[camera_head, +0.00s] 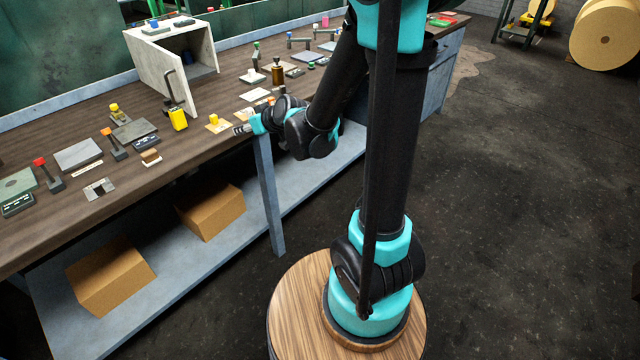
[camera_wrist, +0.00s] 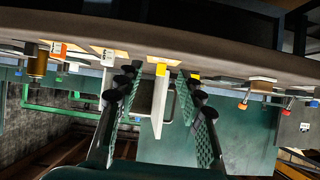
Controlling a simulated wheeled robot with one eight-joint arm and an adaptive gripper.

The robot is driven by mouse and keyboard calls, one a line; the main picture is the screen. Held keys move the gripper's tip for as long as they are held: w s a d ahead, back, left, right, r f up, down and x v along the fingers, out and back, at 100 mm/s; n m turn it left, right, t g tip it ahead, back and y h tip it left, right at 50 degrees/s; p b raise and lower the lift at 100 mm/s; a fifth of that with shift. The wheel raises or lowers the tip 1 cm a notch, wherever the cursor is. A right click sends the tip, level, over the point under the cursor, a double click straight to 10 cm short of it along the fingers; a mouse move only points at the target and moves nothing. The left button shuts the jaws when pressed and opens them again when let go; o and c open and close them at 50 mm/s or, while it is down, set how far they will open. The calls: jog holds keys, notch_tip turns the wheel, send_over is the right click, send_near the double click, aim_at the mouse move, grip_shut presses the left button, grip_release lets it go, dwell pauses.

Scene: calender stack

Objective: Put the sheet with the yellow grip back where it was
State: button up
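A small tan sheet with a yellow grip (camera_head: 216,124) lies near the front edge of the bench, just left of my gripper. It seems to be the task's sheet, though other yellow-topped things stand nearby. My gripper (camera_head: 240,129) is low over the front edge, pointing left. The upside-down wrist view shows my gripper's fingers (camera_wrist: 161,100) spread apart with nothing held between them. The yellow grip (camera_wrist: 161,70) shows in the gap, ahead of the fingertips and apart from them. How much gap is left is hard to tell.
A white open box (camera_head: 160,62) stands at the back, with a yellow block (camera_head: 178,118) by its front. A brown bottle (camera_head: 278,73) stands behind my gripper.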

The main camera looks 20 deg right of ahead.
jog(key=s+d+f+m+g+h, duration=0.2)
jog(key=s+d+f, duration=0.3)
jog(key=s+d, duration=0.4)
jog(key=s+d+f+m+g+h, duration=0.3)
jog(key=s+d, duration=0.7)
jog(key=s, duration=0.5)
jog(key=shift+s+f+m+g+h, duration=0.3)
jog(key=shift+f+m+h, duration=0.2)
jog(key=shift+f+h, duration=0.3)
